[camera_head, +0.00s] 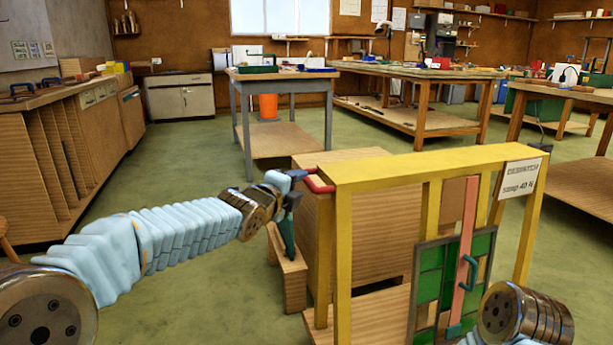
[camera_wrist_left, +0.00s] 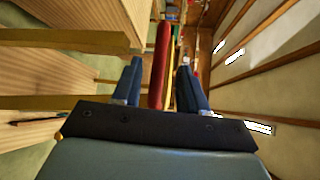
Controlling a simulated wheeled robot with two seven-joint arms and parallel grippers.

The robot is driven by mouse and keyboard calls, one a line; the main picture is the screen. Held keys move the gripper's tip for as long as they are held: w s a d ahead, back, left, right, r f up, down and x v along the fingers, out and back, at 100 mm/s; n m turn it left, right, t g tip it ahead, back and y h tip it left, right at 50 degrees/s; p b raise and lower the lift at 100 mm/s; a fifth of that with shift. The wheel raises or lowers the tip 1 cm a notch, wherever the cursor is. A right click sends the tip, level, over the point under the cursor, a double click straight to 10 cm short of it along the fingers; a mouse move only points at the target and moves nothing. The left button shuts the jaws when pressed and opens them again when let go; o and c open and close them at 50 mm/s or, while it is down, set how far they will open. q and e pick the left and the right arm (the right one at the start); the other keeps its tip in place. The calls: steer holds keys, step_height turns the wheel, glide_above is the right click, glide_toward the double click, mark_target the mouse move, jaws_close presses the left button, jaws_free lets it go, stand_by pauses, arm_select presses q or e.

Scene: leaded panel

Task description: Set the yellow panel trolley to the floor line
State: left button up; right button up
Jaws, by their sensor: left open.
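The yellow panel trolley (camera_head: 430,166) stands at the front right, a yellow frame with a white label (camera_head: 522,178) on its right post. A red handle (camera_head: 319,186) sticks out from its left end. My left gripper (camera_head: 298,178) is open at this handle. In the left wrist view the red handle (camera_wrist_left: 162,65) lies between the two blue fingers of my left gripper (camera_wrist_left: 160,88), with gaps visible on both sides. A green leaded panel (camera_head: 430,272) with a teal handle (camera_head: 471,272) stands in the trolley. I cannot make out a floor line.
A wooden crate (camera_head: 345,158) stands behind the trolley, with a small wooden stand (camera_head: 292,280) at its left. A grey-legged bench (camera_head: 285,78) and a long workbench (camera_head: 425,75) are farther back. Green floor (camera_head: 190,165) is open to the left.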

mark_target(305, 182)
arm_select(q)
steer(key=p+x, duration=0.1)
steer(key=x, duration=0.4)
steer(key=shift+w+d+f, duration=0.1)
steer(key=shift+w+d, duration=0.05)
steer(key=shift+w, duration=0.1)
jaws_close()
